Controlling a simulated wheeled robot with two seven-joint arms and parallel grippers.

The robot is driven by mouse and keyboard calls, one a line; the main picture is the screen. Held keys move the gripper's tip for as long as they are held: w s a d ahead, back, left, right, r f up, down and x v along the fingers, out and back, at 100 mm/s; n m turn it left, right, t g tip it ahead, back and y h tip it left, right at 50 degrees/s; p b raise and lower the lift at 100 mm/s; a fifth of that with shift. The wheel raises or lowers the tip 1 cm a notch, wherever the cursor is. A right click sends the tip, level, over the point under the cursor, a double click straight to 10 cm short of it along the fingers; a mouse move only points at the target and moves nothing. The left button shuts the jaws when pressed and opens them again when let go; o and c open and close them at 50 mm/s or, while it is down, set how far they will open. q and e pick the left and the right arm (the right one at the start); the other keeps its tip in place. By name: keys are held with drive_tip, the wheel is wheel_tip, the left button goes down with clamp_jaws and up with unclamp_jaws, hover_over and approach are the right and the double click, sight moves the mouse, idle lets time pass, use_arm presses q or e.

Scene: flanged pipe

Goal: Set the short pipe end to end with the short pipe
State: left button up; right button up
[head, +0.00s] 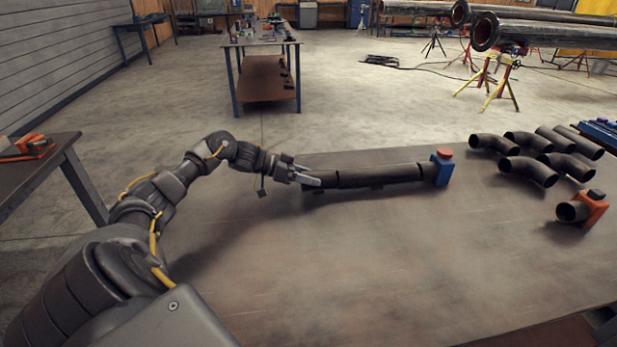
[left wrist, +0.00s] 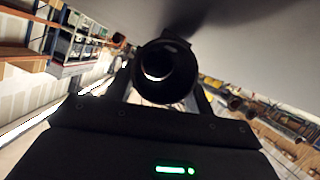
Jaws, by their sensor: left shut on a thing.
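A dark short pipe (head: 380,176) lies along the far side of the table, its right end at a blue block with a red top (head: 441,166). In the left wrist view, the pipe's open round end (left wrist: 166,72) faces the camera between the fingers. My right gripper is not in view.
Several dark elbow pipes (head: 527,170) and straight pieces lie at the right of the table. An orange block (head: 594,208) sits at a short pipe piece (head: 571,211) at the right. The front and middle of the table (head: 380,260) are clear.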

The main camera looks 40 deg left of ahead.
use_arm(q)
drive_tip(key=shift+f, duration=0.2)
drive_tip(key=o, duration=1.2)
drive_tip(key=shift+f, duration=0.1)
